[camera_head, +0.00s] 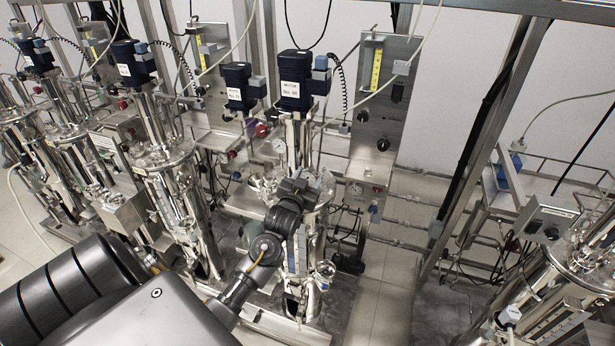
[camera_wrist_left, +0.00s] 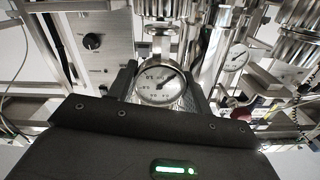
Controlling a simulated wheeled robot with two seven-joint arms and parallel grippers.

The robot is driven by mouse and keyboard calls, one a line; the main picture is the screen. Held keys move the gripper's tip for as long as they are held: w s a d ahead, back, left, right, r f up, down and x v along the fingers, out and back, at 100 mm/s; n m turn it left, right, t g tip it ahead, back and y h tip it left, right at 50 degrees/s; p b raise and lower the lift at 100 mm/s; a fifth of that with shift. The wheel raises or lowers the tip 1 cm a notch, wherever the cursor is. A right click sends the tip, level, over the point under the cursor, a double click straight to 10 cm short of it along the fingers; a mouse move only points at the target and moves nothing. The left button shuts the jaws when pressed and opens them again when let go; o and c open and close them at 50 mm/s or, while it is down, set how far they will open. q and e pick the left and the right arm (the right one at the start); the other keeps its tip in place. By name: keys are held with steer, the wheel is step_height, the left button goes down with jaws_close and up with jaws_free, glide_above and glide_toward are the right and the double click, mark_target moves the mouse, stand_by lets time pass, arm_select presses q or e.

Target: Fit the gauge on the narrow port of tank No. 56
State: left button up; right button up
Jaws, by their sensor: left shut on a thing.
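A round gauge (camera_wrist_left: 160,84) with a white dial and a metal rim sits between the two fingers of my left gripper (camera_wrist_left: 163,92), which is shut on it. Its dial faces the wrist camera. A metal fitting (camera_wrist_left: 158,28) lies directly beyond the gauge in line with it; I cannot tell whether they touch. In the head view my left gripper (camera_head: 308,184) is at the upper part of a steel tank (camera_head: 301,268) under a dark blue motor (camera_head: 294,84) with a white label; the number is hard to read. The gauge and narrow port are hidden there. My right gripper is out of view.
Similar tanks with motors stand in a row to the left, such as one nearby tank (camera_head: 174,197). A steel panel (camera_head: 383,105) with knobs stands behind. Pipes and hanging cables crowd the tank. Another vessel (camera_head: 575,290) is at lower right. Some floor (camera_head: 385,295) is clear.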

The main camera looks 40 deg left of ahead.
arm_select(q)
steer(key=shift+f, duration=0.35)
stand_by(1.0)
steer(key=o, duration=1.5)
steer(key=shift+d, duration=0.1)
steer(key=shift+c, duration=0.2)
steer(key=shift+r, duration=0.1)
steer(key=shift+r, duration=0.1)
